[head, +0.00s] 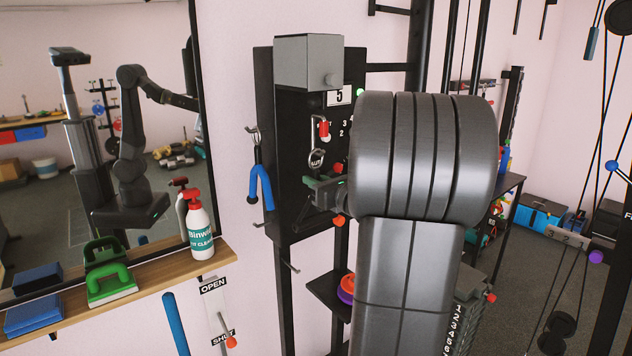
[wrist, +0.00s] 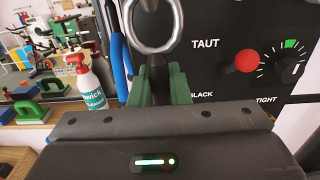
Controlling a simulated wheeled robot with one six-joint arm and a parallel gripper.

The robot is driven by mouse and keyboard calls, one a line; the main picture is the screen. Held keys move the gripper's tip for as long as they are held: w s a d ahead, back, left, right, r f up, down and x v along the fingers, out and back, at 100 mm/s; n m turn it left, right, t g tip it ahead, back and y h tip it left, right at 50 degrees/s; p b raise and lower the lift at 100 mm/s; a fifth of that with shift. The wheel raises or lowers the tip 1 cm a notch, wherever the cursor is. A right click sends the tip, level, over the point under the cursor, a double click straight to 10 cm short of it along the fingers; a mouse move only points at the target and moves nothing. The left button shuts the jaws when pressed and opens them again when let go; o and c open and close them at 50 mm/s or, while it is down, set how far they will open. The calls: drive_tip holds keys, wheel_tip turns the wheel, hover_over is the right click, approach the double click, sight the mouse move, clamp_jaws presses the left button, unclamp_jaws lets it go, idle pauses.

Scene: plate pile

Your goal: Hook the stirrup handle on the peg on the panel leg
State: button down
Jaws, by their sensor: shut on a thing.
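My gripper (head: 322,192), with green fingers, is in front of the black panel's lower part. In the wrist view its fingers (wrist: 158,88) are shut on a dark part below a silver ring (wrist: 155,25), which I take as the stirrup handle. The ring stands above the fingers in the head view (head: 316,158), below a metal clip (head: 318,126); I cannot tell if they touch. The handle's lower part is hidden. A thin metal peg (head: 291,263) sticks out from the panel leg (head: 285,300), below and left of my gripper, with nothing seen on it.
A spray bottle (head: 200,230) and green block (head: 108,283) stand on the wooden shelf (head: 180,275) at left. A dark shelf with coloured discs (head: 346,287) is right of the leg.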

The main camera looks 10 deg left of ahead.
drive_tip(key=shift+r, duration=0.15)
drive_tip(key=shift+r+p, duration=0.8)
drive_tip(key=shift+r, duration=0.1)
drive_tip(key=v, duration=0.7)
drive_tip(key=shift+s+d, duration=0.15)
drive_tip(key=shift+d, duration=0.05)
idle(1.0)
drive_tip(key=shift+f, duration=0.1)
drive_tip(key=shift+s+d+f+b, duration=0.3)
drive_tip(key=shift+s+d, duration=0.2)
drive_tip(key=shift+d, duration=0.15)
drive_tip(key=shift+s+d+f+b, duration=0.25)
drive_tip(key=shift+s+d+f, duration=0.1)
drive_tip(key=shift+s+d, duration=0.25)
drive_tip(key=shift+s+d+f+b, duration=0.3)
drive_tip(key=shift+s+d, duration=0.15)
drive_tip(key=shift+d, duration=0.25)
